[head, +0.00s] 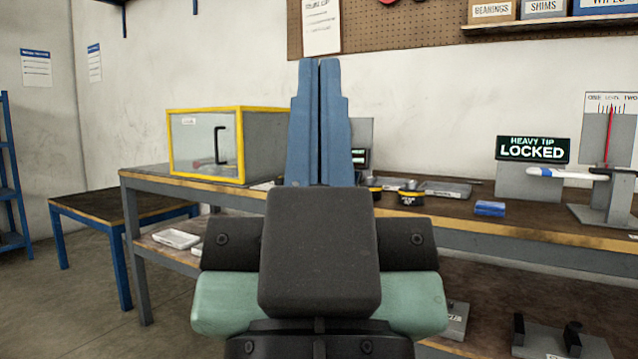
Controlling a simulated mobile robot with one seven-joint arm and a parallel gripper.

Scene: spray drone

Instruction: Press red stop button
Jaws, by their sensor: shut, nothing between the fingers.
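My gripper (319,66) is in the middle of the head view, its two blue fingers pointing up and pressed together with nothing between them. It stands in front of the workbench (465,219) and hides part of the bench top and the grey panel (360,135) behind it. I cannot make out a red stop button for certain. A small pinkish-red spot (197,163) shows dimly behind the clear front of the yellow-framed box (240,147), left of my gripper. The box front has a black handle (220,144).
A "HEAVY TIP LOCKED" sign (532,149) stands on the bench at right, beside a gauge with a red needle (609,135). A low blue-legged table (125,204) stands at left.

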